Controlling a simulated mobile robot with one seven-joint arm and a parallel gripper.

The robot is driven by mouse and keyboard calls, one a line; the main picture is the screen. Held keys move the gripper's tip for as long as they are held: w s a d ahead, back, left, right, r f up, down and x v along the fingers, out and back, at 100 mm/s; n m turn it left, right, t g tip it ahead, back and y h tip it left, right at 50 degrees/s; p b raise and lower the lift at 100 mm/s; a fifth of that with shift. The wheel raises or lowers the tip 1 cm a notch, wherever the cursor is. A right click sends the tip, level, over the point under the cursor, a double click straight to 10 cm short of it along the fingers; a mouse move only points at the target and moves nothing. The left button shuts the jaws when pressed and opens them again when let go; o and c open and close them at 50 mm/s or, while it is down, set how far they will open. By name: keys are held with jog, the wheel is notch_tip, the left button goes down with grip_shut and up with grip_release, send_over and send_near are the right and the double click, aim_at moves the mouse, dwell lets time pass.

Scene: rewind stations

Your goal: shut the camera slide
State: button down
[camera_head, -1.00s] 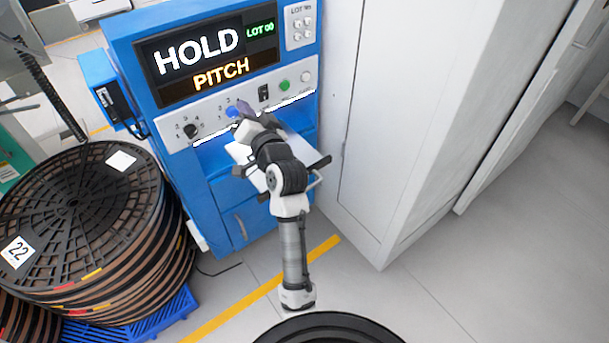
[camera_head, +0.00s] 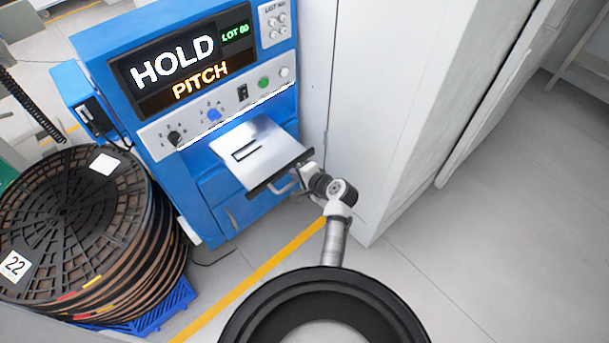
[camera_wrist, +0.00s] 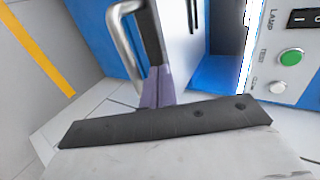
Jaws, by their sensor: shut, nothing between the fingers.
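The camera slide (camera_head: 262,142) is a flat silver plate with a dark slot. It sticks out of the blue machine in the head view. Its dark front panel (camera_head: 280,175) carries a metal handle (camera_head: 284,188). In the wrist view the front panel (camera_wrist: 149,35) and handle (camera_wrist: 122,38) show at the top. My gripper (camera_wrist: 157,78) is shut, with its purple fingers together and empty. It is at the front panel, beside the handle; I cannot tell whether the fingertips touch it. In the head view my fingers are hard to make out at the slide's right front corner.
The blue machine's panel (camera_head: 215,108) has knobs and a green button (camera_head: 263,83) above the slide. A tall white cabinet (camera_head: 385,110) stands close on the right. Stacked reels (camera_head: 80,220) sit at the left. The floor in front is clear.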

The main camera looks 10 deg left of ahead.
aim_at(255, 140)
jog(key=shift+x, duration=0.85)
jog(key=w+a+b, duration=0.2)
jog(key=w+a, duration=0.1)
jog(key=a, duration=0.1)
jog(key=w+a+b, duration=0.2)
jog(key=w+a, duration=0.2)
jog(key=a, duration=0.1)
jog(key=w+a+b, duration=0.2)
jog(key=w+a, duration=0.2)
jog(key=a, duration=0.1)
jog(key=shift+w+a, duration=0.1)
jog(key=shift+a, duration=0.05)
jog(key=shift+w+a, duration=0.3)
jog(key=shift+a, duration=0.05)
jog(key=shift+r, duration=0.2)
jog(key=shift+r, duration=0.15)
